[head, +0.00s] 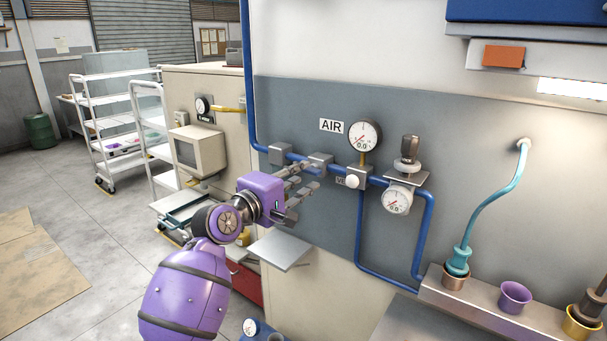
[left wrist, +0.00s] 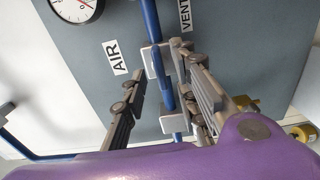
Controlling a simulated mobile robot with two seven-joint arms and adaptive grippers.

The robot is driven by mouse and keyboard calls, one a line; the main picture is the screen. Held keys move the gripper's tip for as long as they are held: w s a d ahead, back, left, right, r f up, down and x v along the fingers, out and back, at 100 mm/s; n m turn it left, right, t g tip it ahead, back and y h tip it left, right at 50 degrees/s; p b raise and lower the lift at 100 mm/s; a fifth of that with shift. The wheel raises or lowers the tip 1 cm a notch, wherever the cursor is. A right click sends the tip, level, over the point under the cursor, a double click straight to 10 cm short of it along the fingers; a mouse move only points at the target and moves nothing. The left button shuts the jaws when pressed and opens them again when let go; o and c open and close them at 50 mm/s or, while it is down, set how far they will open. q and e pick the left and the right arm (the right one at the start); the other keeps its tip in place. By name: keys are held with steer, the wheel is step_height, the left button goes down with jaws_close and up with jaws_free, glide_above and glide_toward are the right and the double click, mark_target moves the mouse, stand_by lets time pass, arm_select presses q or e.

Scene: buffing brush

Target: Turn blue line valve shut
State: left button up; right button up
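The blue line (head: 264,143) runs down the wall and then right along the grey panel, through several grey blocks. My left gripper (head: 308,174) is in front of this line, below the AIR label, with its fingers towards the panel. In the left wrist view its fingers (left wrist: 164,72) are spread and the blue line (left wrist: 151,20) shows in the gap between them. A grey block (left wrist: 156,60) on the line is also near the fingertips. I cannot make out a valve handle clearly; the fingers hide part of the line. I see no firm grip. My right gripper is not in view.
A pressure gauge (head: 365,136) and a regulator with a second gauge (head: 397,198) stand right of the gripper. A small grey shelf (head: 280,250) juts out below it. Cups stand on a ledge (head: 480,309) at the lower right. Open floor lies left.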

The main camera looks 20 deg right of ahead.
mark_target(311, 170)
arm_select(q)
steer(key=shift+x, duration=1.2)
steer(key=shift+s, duration=0.1)
jaws_close()
